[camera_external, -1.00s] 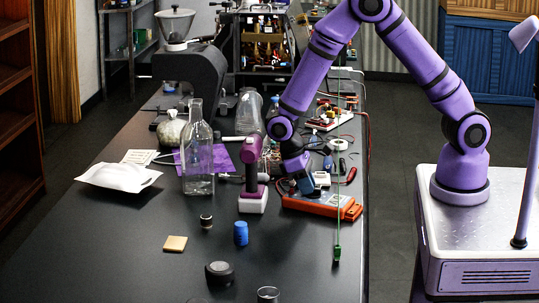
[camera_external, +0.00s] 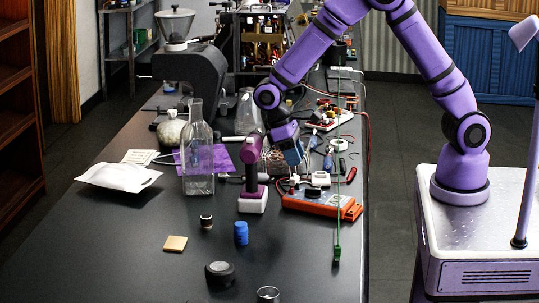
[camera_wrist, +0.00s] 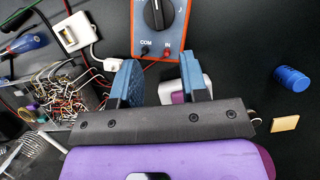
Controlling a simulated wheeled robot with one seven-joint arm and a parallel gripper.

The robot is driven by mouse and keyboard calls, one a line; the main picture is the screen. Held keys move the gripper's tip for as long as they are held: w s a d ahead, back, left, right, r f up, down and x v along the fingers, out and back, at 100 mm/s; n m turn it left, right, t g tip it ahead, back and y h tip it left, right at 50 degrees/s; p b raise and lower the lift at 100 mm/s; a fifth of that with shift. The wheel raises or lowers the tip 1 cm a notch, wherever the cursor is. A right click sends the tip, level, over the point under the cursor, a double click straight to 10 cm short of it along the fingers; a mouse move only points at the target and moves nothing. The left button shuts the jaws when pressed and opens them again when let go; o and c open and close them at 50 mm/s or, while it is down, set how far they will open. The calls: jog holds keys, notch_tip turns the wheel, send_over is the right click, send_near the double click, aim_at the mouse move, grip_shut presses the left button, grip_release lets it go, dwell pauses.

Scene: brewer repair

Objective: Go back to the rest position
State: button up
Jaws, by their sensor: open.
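My gripper (camera_wrist: 168,88) is open, with its two blue-padded fingers apart and nothing held between them. In the external view, my gripper (camera_external: 293,157) hangs above the bench, just right of the purple drill (camera_external: 251,160) and above the orange multimeter (camera_external: 320,203). In the wrist view, the multimeter (camera_wrist: 160,25) lies beyond the fingertips with its dial and jacks showing. The drill's white base (camera_wrist: 185,92) shows partly behind the right finger.
A clear glass bottle (camera_external: 198,155), a white pouch (camera_external: 118,177) and a blue cylinder (camera_external: 241,233) stand on the black bench (camera_external: 120,260). A wire bundle (camera_wrist: 70,85) lies left of the fingers. The front left bench is clear.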

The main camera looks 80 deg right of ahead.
jog(key=shift+v, duration=0.85)
jog(key=s+d+r+t, duration=0.2)
jog(key=s+r, duration=0.4)
jog(key=r, duration=0.3)
jog(key=s+d+r+t, duration=0.2)
jog(key=s+r+t, duration=0.1)
jog(key=s+r, duration=0.4)
jog(key=s+d+r+t, duration=0.1)
jog(key=s+r+t, duration=0.1)
jog(key=s, duration=0.6)
jog(key=s+r+n+t, duration=0.1)
jog(key=s+r+t, duration=0.1)
jog(key=s+r, duration=0.3)
jog(key=s, duration=0.3)
jog(key=shift+d+t, duration=0.4)
